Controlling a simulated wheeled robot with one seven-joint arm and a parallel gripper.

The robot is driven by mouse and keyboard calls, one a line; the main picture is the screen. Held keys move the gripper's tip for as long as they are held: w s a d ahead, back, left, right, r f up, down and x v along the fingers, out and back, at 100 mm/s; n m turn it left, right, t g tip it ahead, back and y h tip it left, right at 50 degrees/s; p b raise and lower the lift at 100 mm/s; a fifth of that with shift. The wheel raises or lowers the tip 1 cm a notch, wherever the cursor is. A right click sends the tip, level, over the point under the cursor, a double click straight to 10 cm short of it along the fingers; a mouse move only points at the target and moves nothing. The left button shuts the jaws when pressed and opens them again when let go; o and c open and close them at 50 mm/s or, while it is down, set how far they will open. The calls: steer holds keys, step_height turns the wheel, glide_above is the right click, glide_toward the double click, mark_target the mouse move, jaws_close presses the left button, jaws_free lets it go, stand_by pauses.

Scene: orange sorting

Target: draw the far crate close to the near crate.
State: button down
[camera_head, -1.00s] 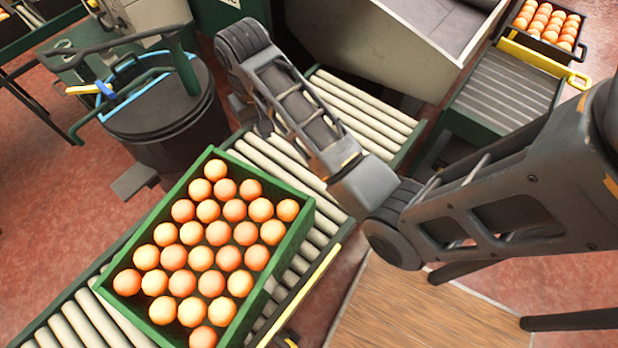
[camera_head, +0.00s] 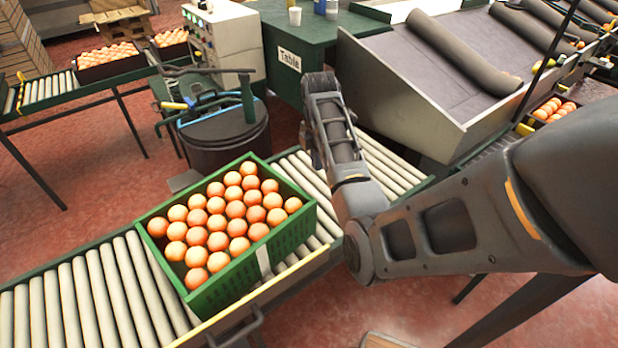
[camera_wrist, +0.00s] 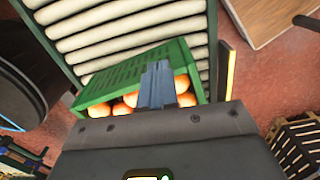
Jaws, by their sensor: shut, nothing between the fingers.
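A green crate (camera_head: 256,258) filled with oranges (camera_head: 218,232) sits on a roller conveyor in the middle of the head view. It also shows in the wrist view (camera_wrist: 118,83), with its slotted wall and several oranges beside my fingers. My gripper (camera_wrist: 158,68) is shut and empty, its fingers overlapping the crate in the picture; I cannot tell whether they touch it. In the head view my arm reaches along the crate's right side, and the fingers are hidden. I see no second crate on this conveyor and cannot tell whether this one is the near or the far crate.
Bare rollers (camera_head: 90,300) run to the crate's lower left. A yellow-edged rail (camera_head: 260,295) borders the near side. A black bin (camera_head: 225,135) stands behind the crate, a green table (camera_head: 300,65) farther back. Dark crates of oranges (camera_head: 108,68) stand on another conveyor, back left.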

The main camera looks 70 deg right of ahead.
mark_target(292, 201)
steer(key=shift+s+a+n, duration=0.15)
steer(key=shift+s+n, duration=0.05)
steer(key=shift+n, duration=0.3)
step_height(292, 201, down, 12)
steer(key=b, duration=0.4)
steer(key=w+a+p, duration=0.1)
steer(key=a, duration=0.1)
steer(key=w+a+p, duration=0.1)
steer(key=w+a, duration=0.1)
steer(key=a, duration=0.1)
steer(key=w+a+p, duration=0.1)
steer(key=a+p, duration=0.1)
steer(key=shift+w+a+r, duration=0.25)
steer(key=shift+a+r, duration=0.05)
steer(key=shift+r, duration=0.05)
steer(key=w+a+b, duration=0.1)
steer(key=w+a, duration=0.5)
steer(key=a, duration=0.4)
steer(key=w+a+b, duration=0.1)
steer(key=w+a, duration=0.5)
steer(key=a, duration=0.5)
steer(key=w+a+b, duration=0.1)
steer(key=w+a, duration=0.6)
steer(key=a, duration=0.4)
steer(key=shift+f, duration=0.1)
stand_by(0.3)
